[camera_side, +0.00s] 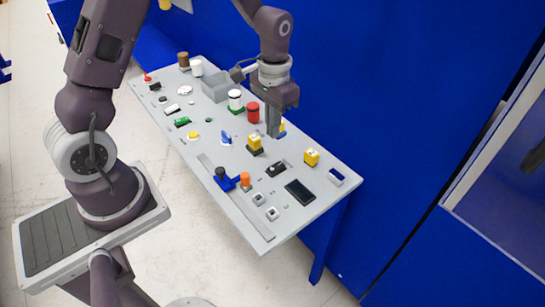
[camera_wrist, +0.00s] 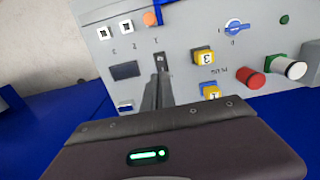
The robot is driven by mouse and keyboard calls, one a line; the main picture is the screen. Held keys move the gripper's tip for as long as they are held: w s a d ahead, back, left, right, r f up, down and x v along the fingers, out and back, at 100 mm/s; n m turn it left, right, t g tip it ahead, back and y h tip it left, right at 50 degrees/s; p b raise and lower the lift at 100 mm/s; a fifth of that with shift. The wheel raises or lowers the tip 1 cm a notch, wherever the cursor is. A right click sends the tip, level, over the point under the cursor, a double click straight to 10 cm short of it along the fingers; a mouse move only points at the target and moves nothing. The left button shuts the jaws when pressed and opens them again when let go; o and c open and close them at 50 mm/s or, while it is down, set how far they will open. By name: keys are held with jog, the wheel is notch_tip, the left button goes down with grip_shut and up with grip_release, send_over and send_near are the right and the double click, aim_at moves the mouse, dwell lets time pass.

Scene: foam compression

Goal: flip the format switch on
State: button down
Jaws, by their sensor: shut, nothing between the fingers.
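A small black switch (camera_side: 275,169) sits on the grey panel (camera_side: 228,163), between the yellow numbered blocks and the dark display. I take it for the format switch; its label is not readable. In the wrist view the switch (camera_wrist: 161,61) shows just beyond my fingertips, partly covered by them. Whether it is on or off cannot be told. My gripper (camera_side: 273,132) points down above the panel, behind the switch and beside a yellow block. Its fingers (camera_wrist: 157,82) are shut together with nothing between them. They do not appear to touch the switch.
Yellow blocks (camera_side: 254,145) (camera_side: 311,157) and a red cylinder (camera_side: 253,112) stand close to my gripper. A dark display (camera_side: 299,192), white buttons (camera_side: 258,198) and an orange knob (camera_side: 245,180) lie towards the near end. A blue wall (camera_side: 400,120) rises behind the panel.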

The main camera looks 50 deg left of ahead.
aim_at(272, 168)
notch_tip(272, 168, down, 12)
jog(key=shift+s+r, duration=0.15)
jog(key=shift+r, duration=0.05)
jog(key=shift+s+f, duration=0.15)
jog(key=shift+f, duration=0.1)
dwell(0.4)
jog(key=shift+w+r, duration=0.25)
jog(key=shift+w, duration=0.65)
